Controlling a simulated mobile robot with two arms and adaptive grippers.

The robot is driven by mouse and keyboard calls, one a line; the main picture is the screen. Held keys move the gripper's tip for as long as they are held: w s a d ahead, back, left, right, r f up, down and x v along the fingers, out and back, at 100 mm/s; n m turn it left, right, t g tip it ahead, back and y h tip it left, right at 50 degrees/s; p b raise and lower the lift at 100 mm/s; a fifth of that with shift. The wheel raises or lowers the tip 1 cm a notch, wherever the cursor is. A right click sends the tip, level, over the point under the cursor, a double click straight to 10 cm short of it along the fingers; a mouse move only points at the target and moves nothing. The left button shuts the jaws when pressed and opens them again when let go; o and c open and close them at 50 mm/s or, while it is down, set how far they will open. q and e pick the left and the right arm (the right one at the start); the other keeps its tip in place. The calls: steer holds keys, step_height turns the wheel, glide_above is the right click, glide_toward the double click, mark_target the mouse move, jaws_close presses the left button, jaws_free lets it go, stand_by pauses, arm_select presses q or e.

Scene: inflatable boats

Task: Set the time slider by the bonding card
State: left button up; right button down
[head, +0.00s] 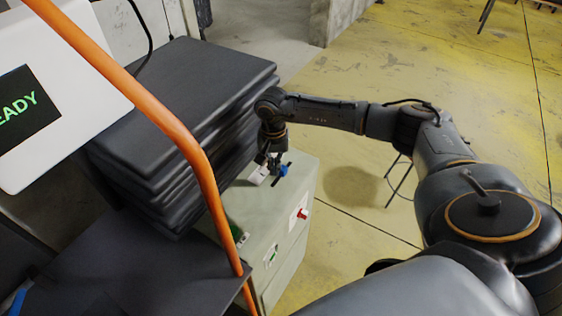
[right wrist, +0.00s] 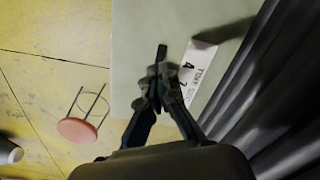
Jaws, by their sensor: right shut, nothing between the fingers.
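The time slider shows in the head view as a blue knob (head: 283,169) on a dark slot, on top of a pale green cabinet (head: 247,197). A white scale (head: 258,175) lies beside it; the right wrist view shows this scale (right wrist: 201,62) with "TIME", 4 and 7 legible. My right gripper (head: 271,160) points down over the slider, shut and empty. In the right wrist view its fingertips (right wrist: 160,78) cover part of the dark slot (right wrist: 161,53) and hide the knob. I cannot tell whether they touch it. I cannot make out the bonding card. My left gripper is out of view.
A stack of dark folded sheets (head: 180,95) stands close to the left of the slider. An orange bar (head: 160,120) crosses the head view. A white panel (head: 70,75) reads "EADY". A red knob (head: 302,214) is on the cabinet's front. A red-topped stool (right wrist: 77,130) stands on yellow floor.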

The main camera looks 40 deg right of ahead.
mark_target(282, 167)
steer(key=shift+f, duration=0.25)
steer(key=shift+f+b, duration=2.25)
steer(key=shift+b, duration=0.05)
steer(key=shift+r, duration=0.15)
steer(key=shift+r, duration=0.15)
steer(key=shift+d, duration=0.15)
steer(key=shift+w+d+b, duration=0.25)
steer(key=shift+d+b, duration=0.2)
steer(key=shift+d, duration=0.15)
steer(key=shift+w+d+b, duration=0.3)
steer(key=shift+d+b, duration=0.1)
steer(key=shift+d, duration=0.2)
steer(key=shift+w+d+b, duration=0.25)
steer(key=shift+d+b, duration=0.2)
steer(key=shift+d, duration=0.15)
steer(key=shift+s+a, duration=0.25)
steer(key=shift+a, duration=0.35)
steer(key=shift+r+p, duration=2.4)
steer(key=shift+r, duration=1.65)
